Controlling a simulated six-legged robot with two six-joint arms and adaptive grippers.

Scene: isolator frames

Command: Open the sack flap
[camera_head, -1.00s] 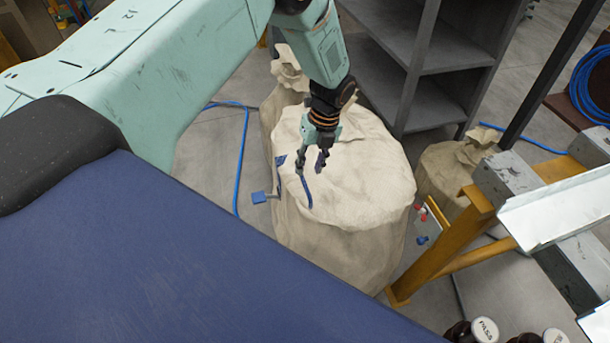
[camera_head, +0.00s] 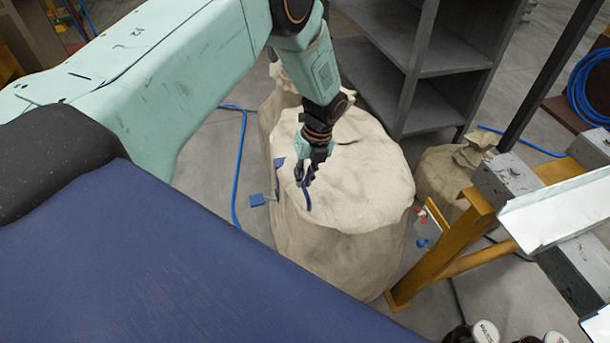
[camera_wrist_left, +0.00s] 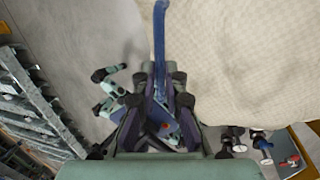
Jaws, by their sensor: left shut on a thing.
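The large beige sack (camera_head: 340,240) stands upright on the floor in the middle of the head view. Its top is a pale round cloth flap (camera_head: 350,175), lying flat over the sack. A blue strap (camera_head: 307,198) hangs at the flap's near left edge. My left gripper (camera_head: 305,181) is over that edge, shut on the strap. In the left wrist view the blue strap (camera_wrist_left: 159,50) runs up from between the fingers of my left gripper (camera_wrist_left: 160,92), with the beige cloth (camera_wrist_left: 240,65) to the right.
A grey shelf (camera_head: 425,60) stands behind the sack. A smaller sack (camera_head: 450,170) and a yellow frame (camera_head: 440,255) are to the right. A blue hose (camera_head: 241,165) lies on the floor left of the sack. Dark bottles (camera_head: 484,331) stand at the lower right.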

